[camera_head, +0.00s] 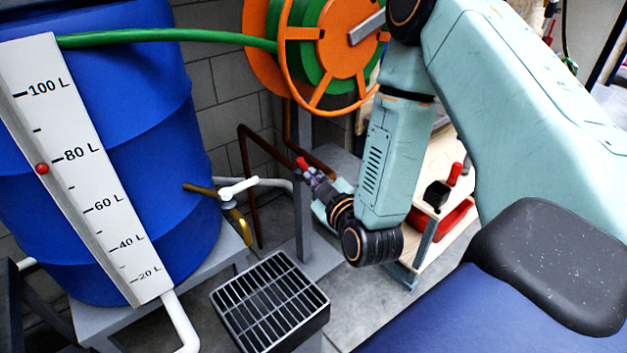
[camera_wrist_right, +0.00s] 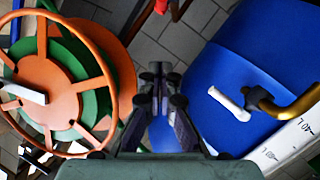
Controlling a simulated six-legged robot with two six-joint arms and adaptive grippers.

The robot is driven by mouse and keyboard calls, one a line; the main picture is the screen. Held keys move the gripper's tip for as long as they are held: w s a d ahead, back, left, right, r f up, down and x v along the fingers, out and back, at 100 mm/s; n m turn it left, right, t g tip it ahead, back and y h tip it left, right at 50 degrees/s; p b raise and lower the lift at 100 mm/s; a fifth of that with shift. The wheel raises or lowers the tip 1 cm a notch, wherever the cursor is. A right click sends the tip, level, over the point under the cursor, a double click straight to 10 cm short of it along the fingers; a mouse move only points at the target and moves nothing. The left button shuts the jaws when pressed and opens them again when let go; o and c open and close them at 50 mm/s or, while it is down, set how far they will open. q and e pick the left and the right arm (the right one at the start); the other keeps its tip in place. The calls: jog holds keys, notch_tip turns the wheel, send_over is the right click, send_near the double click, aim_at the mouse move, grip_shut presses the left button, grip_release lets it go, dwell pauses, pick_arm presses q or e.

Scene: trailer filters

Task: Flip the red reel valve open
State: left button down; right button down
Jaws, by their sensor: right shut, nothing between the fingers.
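A small red handle (camera_head: 302,163), which looks like the red reel valve, shows beside the grey post below the hose reel. My right gripper (camera_head: 308,172) is at this red part, its fingers shut with nothing between them. I cannot tell whether the fingers touch the handle, and they partly hide the valve body. In the wrist view the fingers (camera_wrist_right: 158,75) are close together in the middle. A reddish piece (camera_wrist_right: 175,8) shows at the top edge there, and I cannot tell if it is the valve. My left gripper is not in view.
The orange and green hose reel (camera_head: 345,50) stands above the gripper. A blue barrel (camera_head: 150,150) with a brass tap and white lever (camera_head: 238,188) stands left. A black grate (camera_head: 270,300) lies below. A wooden shelf with a red tray (camera_head: 452,220) is right.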

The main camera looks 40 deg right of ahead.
jog(key=w+d+f+b, duration=0.4)
jog(key=w+f, duration=0.1)
jog(key=w, duration=0.2)
jog(key=shift+w, duration=0.4)
jog(key=shift+s+d+f+p, duration=0.15)
jog(key=shift+d+f+p, duration=0.1)
jog(key=shift+d+p, duration=0.25)
jog(key=shift+s+d+p, duration=0.1)
jog(key=shift+d+p, duration=0.15)
jog(key=shift+p, duration=0.45)
jog(key=shift+d+f, duration=0.1)
jog(key=shift+d, duration=0.1)
